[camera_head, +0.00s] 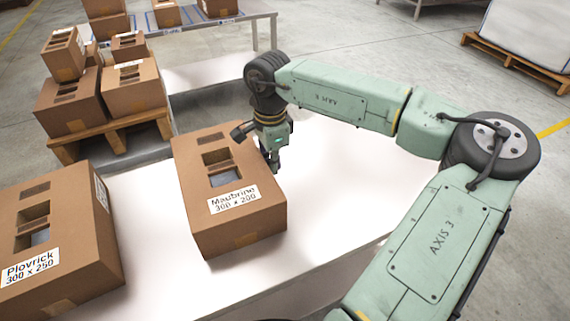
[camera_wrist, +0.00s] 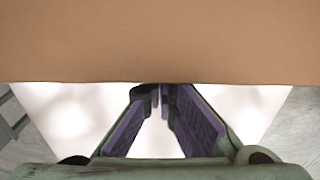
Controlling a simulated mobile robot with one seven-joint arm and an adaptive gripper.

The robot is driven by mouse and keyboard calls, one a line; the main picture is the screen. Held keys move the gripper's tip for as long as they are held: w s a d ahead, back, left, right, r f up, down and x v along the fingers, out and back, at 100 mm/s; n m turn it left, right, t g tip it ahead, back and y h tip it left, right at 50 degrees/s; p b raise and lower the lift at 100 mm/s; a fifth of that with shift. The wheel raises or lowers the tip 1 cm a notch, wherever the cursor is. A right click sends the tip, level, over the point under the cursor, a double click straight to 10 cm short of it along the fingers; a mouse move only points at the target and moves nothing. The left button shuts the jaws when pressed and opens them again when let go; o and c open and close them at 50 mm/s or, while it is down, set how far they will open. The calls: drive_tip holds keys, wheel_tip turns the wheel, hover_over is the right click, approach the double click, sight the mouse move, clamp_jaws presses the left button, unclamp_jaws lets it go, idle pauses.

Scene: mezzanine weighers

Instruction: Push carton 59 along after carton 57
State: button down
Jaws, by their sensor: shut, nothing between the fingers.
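Two cartons stand on a white table. One is labelled "Maubrine 300 x 200" (camera_head: 248,221) and stands mid-table. The other is labelled "Plovrick 300 x 250" (camera_head: 75,251) and stands to its left, with a gap between them. No 57 or 59 can be read on either. My gripper (camera_head: 274,166) is shut and empty, pointing down at the right side of the Maubrine carton. In the wrist view, the shut fingertips (camera_wrist: 162,90) are at the edge of a brown carton face (camera_wrist: 160,40). I cannot tell whether they touch it.
The white table (camera_head: 340,180) is clear to the right of the Maubrine carton. A pallet (camera_head: 115,135) stacked with several cartons stands behind at the left. A further bench (camera_head: 205,27) carries more cartons. A wrapped load on a pallet (camera_head: 515,65) stands at the far right.

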sight(216, 185)
drive_tip(key=s+a+b, duration=0.1)
drive_tip(key=a, duration=0.3)
drive_tip(key=s+a+b, duration=0.1)
drive_tip(key=s+a, duration=0.1)
drive_tip(key=a, duration=0.2)
drive_tip(key=s+a+b, duration=0.1)
drive_tip(key=a, duration=0.4)
drive_tip(key=shift+s+f+b, duration=0.15)
drive_tip(key=shift+s+b, duration=0.2)
drive_tip(key=shift+b, duration=0.05)
drive_tip(key=shift+s+a, duration=0.25)
drive_tip(key=shift+a, duration=0.25)
drive_tip(key=shift+w+d, duration=0.1)
drive_tip(key=shift+d, duration=0.05)
